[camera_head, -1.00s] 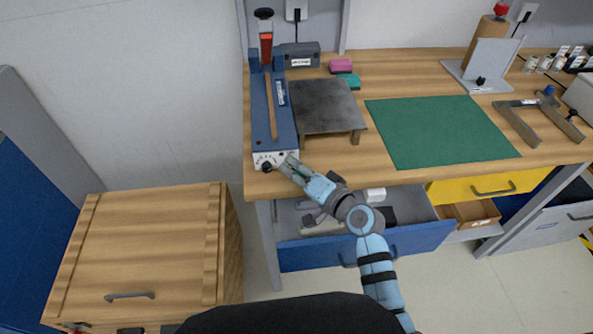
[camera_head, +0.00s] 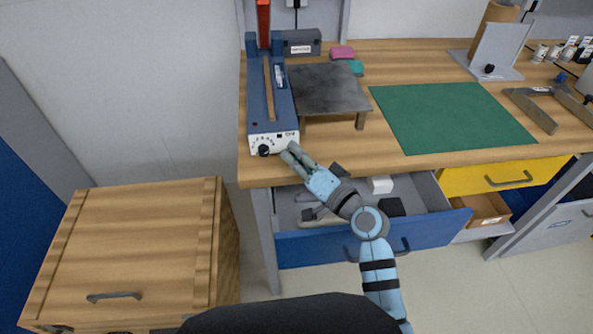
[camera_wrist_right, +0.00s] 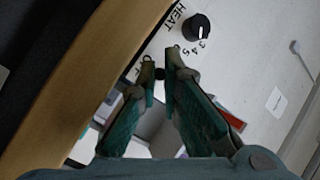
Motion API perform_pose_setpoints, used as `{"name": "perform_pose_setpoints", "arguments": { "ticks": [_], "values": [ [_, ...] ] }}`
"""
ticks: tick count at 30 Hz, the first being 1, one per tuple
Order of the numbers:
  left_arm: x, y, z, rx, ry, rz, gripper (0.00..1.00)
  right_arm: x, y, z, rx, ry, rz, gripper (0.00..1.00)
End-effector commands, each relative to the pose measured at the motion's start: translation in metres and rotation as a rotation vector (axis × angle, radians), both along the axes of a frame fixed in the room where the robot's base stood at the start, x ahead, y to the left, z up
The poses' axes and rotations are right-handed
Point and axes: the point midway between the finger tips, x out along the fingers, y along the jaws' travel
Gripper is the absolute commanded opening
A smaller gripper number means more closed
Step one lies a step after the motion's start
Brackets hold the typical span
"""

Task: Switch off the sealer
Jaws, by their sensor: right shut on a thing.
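The sealer is a long blue machine (camera_head: 256,97) at the left end of the wooden workbench, with its red lever (camera_head: 264,25) raised at the back. Its white front panel carries a black heat knob (camera_head: 264,150), which also shows in the right wrist view (camera_wrist_right: 197,27). Beside it is an OFF label, partly covered by my fingers. My right gripper (camera_head: 291,149) is at the panel's right end. In the right wrist view its fingertips (camera_wrist_right: 160,66) are closed around a small black switch (camera_wrist_right: 160,74); its exact position is mostly hidden. My left gripper is out of view.
A dark metal stand (camera_head: 325,88) is right of the sealer, and a green mat (camera_head: 450,117) lies beyond it. An open blue drawer (camera_head: 365,240) is under my right arm. A wooden crate (camera_head: 130,240) stands at the lower left.

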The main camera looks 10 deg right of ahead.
Motion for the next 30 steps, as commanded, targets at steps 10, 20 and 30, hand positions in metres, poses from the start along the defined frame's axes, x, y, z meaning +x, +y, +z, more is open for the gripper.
{"name": "perform_pose_setpoints", "arguments": {
  "ticks": [10,20,30],
  "values": [
    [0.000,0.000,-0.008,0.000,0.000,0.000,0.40,-0.001,0.000,-0.001,-0.002,-0.021,0.001,0.00],
    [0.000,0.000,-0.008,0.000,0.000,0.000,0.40,-0.001,0.000,-0.001,-0.002,-0.021,0.001,0.26],
    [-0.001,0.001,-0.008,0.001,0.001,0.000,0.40,-0.030,-0.017,-0.002,-0.006,-0.020,0.002,0.26]
  ]
}}
